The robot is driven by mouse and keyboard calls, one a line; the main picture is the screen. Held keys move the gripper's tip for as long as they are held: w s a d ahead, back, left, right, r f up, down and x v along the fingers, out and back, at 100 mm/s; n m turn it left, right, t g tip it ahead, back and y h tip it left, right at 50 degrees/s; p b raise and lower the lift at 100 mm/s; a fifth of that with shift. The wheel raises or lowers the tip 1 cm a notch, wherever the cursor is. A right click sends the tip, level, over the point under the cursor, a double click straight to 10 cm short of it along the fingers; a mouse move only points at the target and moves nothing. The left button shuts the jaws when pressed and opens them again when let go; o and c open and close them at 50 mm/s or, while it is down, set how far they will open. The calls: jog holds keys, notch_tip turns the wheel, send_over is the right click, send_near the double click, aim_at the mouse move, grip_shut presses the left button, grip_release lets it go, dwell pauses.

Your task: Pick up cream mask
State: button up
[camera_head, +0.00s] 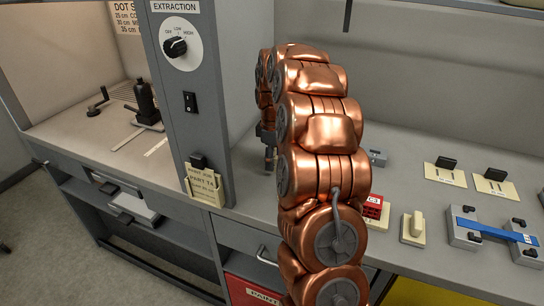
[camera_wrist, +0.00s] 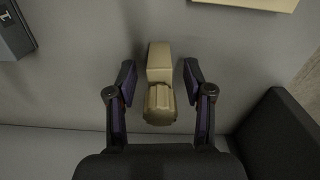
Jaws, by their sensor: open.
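My gripper (camera_wrist: 160,78) is open in the wrist view, one dark finger on each side of a cream piece (camera_wrist: 159,62). The piece has a rectangular block at the far end and a rounded, ribbed part nearer the palm. Small gaps show between it and both fingers. I take this piece for the cream mask, but cannot confirm it. In the head view my gripper (camera_head: 269,153) is partly hidden behind my copper arm, low over the bench beside the grey column, and the piece under it does not show.
A grey column (camera_head: 200,110) with a knob stands close left of my gripper. On the bench (camera_head: 420,170) to the right are a small grey box (camera_head: 376,157), a red block (camera_head: 373,206), a cream stand (camera_head: 413,228) and a blue bar fixture (camera_head: 495,228). The bench behind is clear.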

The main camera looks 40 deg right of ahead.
jog(key=shift+f, duration=0.9)
jog(key=shift+c, duration=0.5)
jog(key=c, duration=0.8)
